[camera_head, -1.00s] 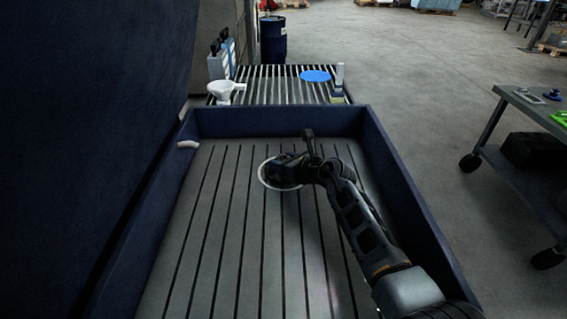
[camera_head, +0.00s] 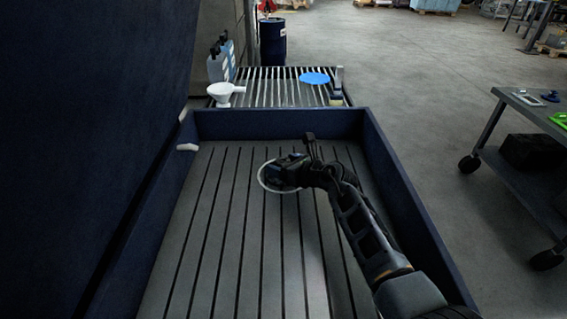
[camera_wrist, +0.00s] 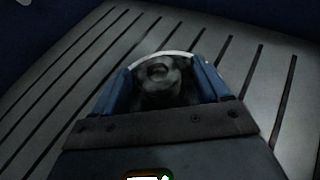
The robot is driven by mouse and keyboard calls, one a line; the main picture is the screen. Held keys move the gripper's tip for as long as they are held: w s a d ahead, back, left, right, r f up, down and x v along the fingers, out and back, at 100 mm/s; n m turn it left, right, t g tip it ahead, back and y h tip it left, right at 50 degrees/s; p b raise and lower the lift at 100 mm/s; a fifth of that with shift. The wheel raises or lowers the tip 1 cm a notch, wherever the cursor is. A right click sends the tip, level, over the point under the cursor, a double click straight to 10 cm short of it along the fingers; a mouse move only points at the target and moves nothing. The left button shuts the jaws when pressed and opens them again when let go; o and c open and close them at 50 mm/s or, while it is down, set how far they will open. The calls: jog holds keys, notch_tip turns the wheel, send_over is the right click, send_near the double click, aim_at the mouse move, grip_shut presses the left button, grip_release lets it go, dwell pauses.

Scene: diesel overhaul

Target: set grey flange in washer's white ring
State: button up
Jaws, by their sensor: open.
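The washer's white ring (camera_head: 262,179) is marked on the slatted washer floor. My gripper (camera_head: 284,172) is low over the ring and covers much of it. In the wrist view, my gripper (camera_wrist: 161,80) has its two blue fingers apart. The grey flange (camera_wrist: 158,78), dark and round with a raised centre, lies between the fingers. An arc of the white ring (camera_wrist: 163,55) shows just beyond the flange. The flange appears to be inside the ring, but the near side is hidden by my gripper. I cannot tell whether either finger touches the flange. The head view hides the flange.
Dark blue washer walls (camera_head: 278,124) surround the floor, and a tall dark panel (camera_head: 95,130) stands at left. A white nozzle (camera_head: 187,147) is by the left wall. Behind are a roller table (camera_head: 272,92) with a white funnel (camera_head: 225,93) and a blue disc (camera_head: 314,78). A cart (camera_head: 520,150) stands right.

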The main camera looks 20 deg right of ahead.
jog(key=p+v, duration=0.5)
jog(key=v, duration=0.5)
jog(key=shift+p, duration=0.4)
jog(key=shift+v, duration=0.75)
